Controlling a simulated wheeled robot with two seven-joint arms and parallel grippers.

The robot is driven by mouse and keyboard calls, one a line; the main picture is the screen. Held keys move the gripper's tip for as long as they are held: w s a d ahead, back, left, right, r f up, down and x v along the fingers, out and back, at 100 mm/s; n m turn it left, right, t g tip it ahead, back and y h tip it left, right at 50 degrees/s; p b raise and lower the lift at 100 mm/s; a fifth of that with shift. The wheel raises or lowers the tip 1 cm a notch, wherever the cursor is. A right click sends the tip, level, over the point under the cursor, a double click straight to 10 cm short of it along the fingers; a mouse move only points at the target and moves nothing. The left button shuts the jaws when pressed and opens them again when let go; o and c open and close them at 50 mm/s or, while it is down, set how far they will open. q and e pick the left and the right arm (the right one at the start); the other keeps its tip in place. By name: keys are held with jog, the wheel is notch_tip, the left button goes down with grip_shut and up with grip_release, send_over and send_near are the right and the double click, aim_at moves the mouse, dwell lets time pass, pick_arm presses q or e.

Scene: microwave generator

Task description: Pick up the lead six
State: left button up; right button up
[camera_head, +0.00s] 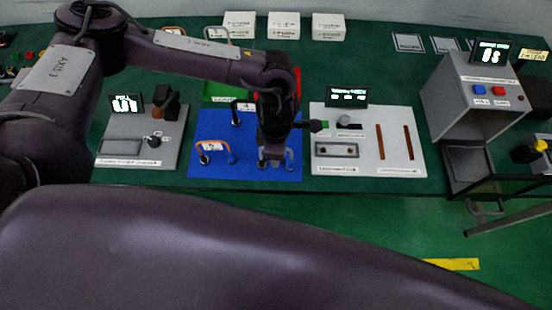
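A blue mat (212,130) lies on the green table, with leads on it. An orange lead (212,145) with a small white label and a blue end is bent in an arch at the mat's left. A greyish lead (290,158) lies at the mat's front right, partly hidden by my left gripper. The labels are too small to read, so I cannot tell which lead is six. My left gripper (272,160) points down over the greyish lead. Its fingers are dark and overlap the lead, so its opening and any contact are unclear. My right gripper is out of view.
A grey panel with two brown strips (393,143) stands right of the mat, and a grey panel with a display (128,105) stands left. A grey booth (466,95) is at the right. White boxes (284,26) line the back. The table's front edge is close to the mat.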

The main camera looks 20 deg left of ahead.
pick_arm(q)
grip_shut()
dwell(0.4)
